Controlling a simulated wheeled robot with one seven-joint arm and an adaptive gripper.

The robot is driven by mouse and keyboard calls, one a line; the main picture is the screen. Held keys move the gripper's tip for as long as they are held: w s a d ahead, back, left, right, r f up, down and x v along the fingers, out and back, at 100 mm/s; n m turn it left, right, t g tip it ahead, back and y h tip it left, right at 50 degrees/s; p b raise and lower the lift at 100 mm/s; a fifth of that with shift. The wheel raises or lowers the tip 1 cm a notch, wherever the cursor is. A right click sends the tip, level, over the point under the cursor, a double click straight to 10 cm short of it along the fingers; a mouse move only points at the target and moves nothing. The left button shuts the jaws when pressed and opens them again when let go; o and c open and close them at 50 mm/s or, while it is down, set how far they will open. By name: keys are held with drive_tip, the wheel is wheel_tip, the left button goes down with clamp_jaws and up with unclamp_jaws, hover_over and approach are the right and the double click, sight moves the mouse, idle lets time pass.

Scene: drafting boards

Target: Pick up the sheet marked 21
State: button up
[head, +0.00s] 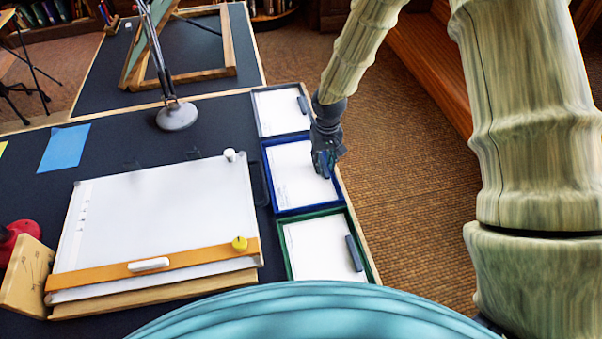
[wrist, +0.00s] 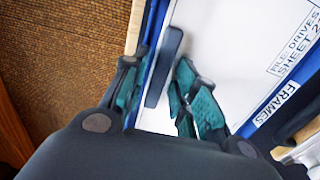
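A white sheet (head: 292,178) lies in the blue tray (head: 272,190), the middle of three trays. In the wrist view the sheet (wrist: 225,55) reads "FILE DRIVES" and "SHEET 2", with the rest cut off, so I cannot confirm 21. The blue tray (wrist: 262,108) has a label reading "FRAMES". A dark blue bar (wrist: 163,65) lies along the sheet's edge. My gripper (head: 325,170) is over the right part of this tray. In the wrist view my gripper (wrist: 158,98) is open, with a finger on each side of the bar; contact is unclear.
A grey tray (head: 258,112) behind and a green-rimmed tray (head: 284,250) in front each hold a white sheet and a bar. A drawing board (head: 160,215) lies left, with a lamp base (head: 177,116) behind it. Open floor (head: 410,180) lies right.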

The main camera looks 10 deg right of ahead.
clamp_jaws()
drive_tip(key=shift+r+p, duration=0.65)
drive_tip(key=shift+r, duration=0.05)
drive_tip(key=shift+r+p, duration=0.35)
drive_tip(key=shift+r, duration=0.05)
drive_tip(key=shift+a+r+p, duration=0.25)
drive_tip(key=shift+r+p, duration=0.7)
drive_tip(key=shift+r, duration=0.3)
drive_tip(key=shift+a+r+p, duration=0.25)
drive_tip(key=shift+r+p, duration=0.7)
drive_tip(key=shift+r, duration=0.3)
